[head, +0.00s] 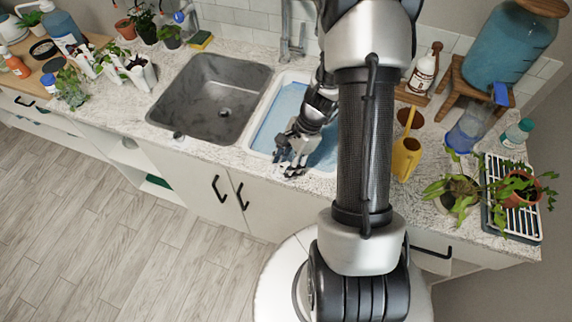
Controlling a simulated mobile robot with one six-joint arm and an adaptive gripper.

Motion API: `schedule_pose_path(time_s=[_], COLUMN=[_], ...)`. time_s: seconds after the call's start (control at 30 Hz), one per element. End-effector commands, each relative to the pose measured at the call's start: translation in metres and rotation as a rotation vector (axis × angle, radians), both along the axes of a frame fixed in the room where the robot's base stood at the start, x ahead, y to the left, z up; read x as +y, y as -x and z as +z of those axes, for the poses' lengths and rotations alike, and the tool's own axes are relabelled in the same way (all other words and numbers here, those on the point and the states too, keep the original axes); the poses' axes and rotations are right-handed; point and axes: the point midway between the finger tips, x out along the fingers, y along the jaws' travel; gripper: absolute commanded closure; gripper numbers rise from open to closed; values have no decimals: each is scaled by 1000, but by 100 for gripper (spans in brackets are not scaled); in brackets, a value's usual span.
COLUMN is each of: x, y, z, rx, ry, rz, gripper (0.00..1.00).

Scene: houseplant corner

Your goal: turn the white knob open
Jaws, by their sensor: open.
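I cannot make out a white knob for certain in the head view; it may be hidden behind my arm or gripper. A small round greyish piece (178,136) sits at the counter's front edge, left of my gripper; I cannot tell what it is. My gripper (284,165) is open, with its fingers pointing down over the front edge of the right basin (262,142), which shows blue inside. I see nothing between the fingers. My arm covers part of this basin and the counter behind it.
A grey sink basin (211,98) lies left of my gripper, with a metal faucet (291,42) behind. A yellow watering can (406,157), a blue jug (505,45) and potted plants on a rack (516,222) stand right. The floor in front is clear.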

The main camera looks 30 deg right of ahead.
Motion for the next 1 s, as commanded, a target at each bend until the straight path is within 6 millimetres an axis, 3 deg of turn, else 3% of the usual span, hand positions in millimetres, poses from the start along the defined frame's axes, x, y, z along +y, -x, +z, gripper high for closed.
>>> schedule_pose_path(time_s=[0.27, 0.9, 1.0], x=[1, 0, 0], y=[0, 0, 0], z=[-1, -1, -1], rx=[-1, -1, 0], ry=[1, 0, 0], rz=[1, 0, 1], gripper=[55, 97, 99])
